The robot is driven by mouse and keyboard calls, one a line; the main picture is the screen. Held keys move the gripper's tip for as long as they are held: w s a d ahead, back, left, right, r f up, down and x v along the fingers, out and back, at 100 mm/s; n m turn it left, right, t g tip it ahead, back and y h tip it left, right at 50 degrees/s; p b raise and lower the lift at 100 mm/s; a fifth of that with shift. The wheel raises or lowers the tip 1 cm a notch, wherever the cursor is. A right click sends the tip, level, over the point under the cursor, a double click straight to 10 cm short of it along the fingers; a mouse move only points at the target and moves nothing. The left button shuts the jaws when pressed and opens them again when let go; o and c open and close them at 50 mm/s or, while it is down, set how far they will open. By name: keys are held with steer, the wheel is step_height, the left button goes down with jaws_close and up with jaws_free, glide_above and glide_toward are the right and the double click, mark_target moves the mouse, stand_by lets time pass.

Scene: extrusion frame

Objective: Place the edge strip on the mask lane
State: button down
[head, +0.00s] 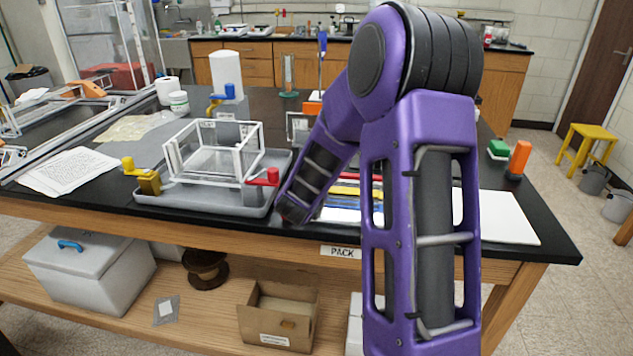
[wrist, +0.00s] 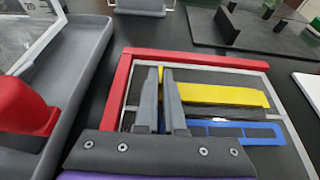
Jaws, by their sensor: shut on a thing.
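My gripper (wrist: 165,92) is shut in the wrist view, over the left part of a red-edged board. A thin yellow sliver (wrist: 160,74) shows between its fingertips; I take this for the edge strip, mostly hidden by the fingers. A wide yellow band (wrist: 225,94) runs right from beside the fingers. A blue outlined band (wrist: 245,132) lies nearer. A red L-shaped border (wrist: 200,58) bounds the far and left sides. Which band is the mask lane I cannot tell. In the head view my arm hides much of the board, and the fingertips are not clear.
A grey tray (head: 222,196) with a clear box frame (head: 212,150) and red and yellow clamps stands left of the board. A white sheet (head: 500,218) lies to the right, with green and orange blocks behind it. A dark stand (wrist: 250,33) is beyond the board.

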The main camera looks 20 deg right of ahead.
steer(key=shift+f, duration=0.25)
steer(key=c, duration=1)
jaws_free()
steer(key=shift+r, duration=0.1)
steer(key=shift+s+r+p, duration=0.1)
steer(key=shift+r+p, duration=0.25)
steer(key=shift+p, duration=0.05)
steer(key=v, duration=1.1)
steer(key=shift+s+a, duration=0.25)
steer(key=shift+a, duration=0.05)
steer(key=shift+a, duration=0.1)
